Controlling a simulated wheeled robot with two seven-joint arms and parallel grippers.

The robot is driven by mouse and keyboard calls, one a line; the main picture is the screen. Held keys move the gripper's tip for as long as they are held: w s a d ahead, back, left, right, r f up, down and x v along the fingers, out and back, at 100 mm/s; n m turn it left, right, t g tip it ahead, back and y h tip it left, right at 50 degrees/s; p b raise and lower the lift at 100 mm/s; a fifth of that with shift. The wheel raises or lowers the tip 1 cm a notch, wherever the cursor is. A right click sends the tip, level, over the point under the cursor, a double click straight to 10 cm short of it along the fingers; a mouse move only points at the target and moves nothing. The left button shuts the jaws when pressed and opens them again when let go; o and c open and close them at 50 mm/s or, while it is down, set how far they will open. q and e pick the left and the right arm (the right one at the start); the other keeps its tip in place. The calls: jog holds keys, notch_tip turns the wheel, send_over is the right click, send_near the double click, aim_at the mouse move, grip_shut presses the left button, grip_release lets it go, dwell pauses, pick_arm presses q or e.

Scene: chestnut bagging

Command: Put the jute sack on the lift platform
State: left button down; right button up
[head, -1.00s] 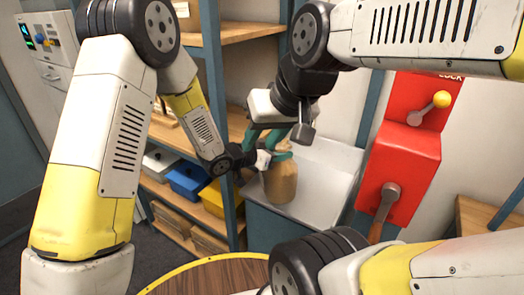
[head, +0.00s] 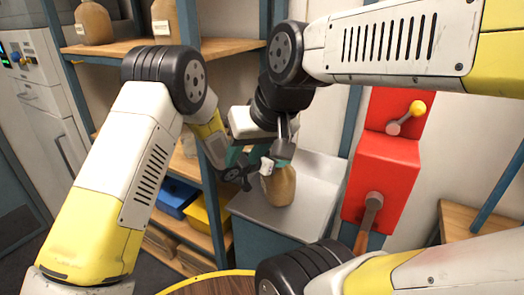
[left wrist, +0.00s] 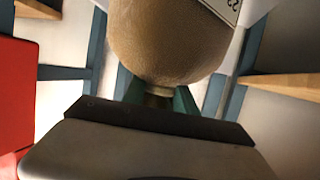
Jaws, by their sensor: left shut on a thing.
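The tan jute sack (head: 279,187) is upright over the grey metal lift platform (head: 313,215); I cannot tell whether its base touches the metal. My left gripper (head: 262,168) comes from the left and is shut on the sack's neck. In the left wrist view, teal fingers (left wrist: 158,98) close around the neck, and the sack body (left wrist: 165,45) with a white label fills the top middle. My right gripper (head: 262,153) is just above and behind the sack, its teal fingers apart, partly hidden by the left gripper.
A red box (head: 385,180) with levers stands right of the platform. A wooden shelf rack (head: 190,48) with full sacks, a blue bin (head: 175,197) and a yellow bin (head: 208,220) stands at the left. A round wooden top (head: 205,288) is in front.

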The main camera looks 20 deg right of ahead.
pick_arm(q)
jog(key=shift+d+f, duration=0.1)
jog(key=shift+f, duration=0.6)
jog(key=c, duration=1)
grip_release()
jog(key=shift+f, duration=0.2)
jog(key=shift+o, duration=0.2)
jog(key=shift+r, duration=0.1)
jog(key=shift+a+r, duration=0.15)
jog(key=shift+a, duration=0.15)
jog(key=v, duration=1.1)
jog(key=shift+s+a, duration=0.25)
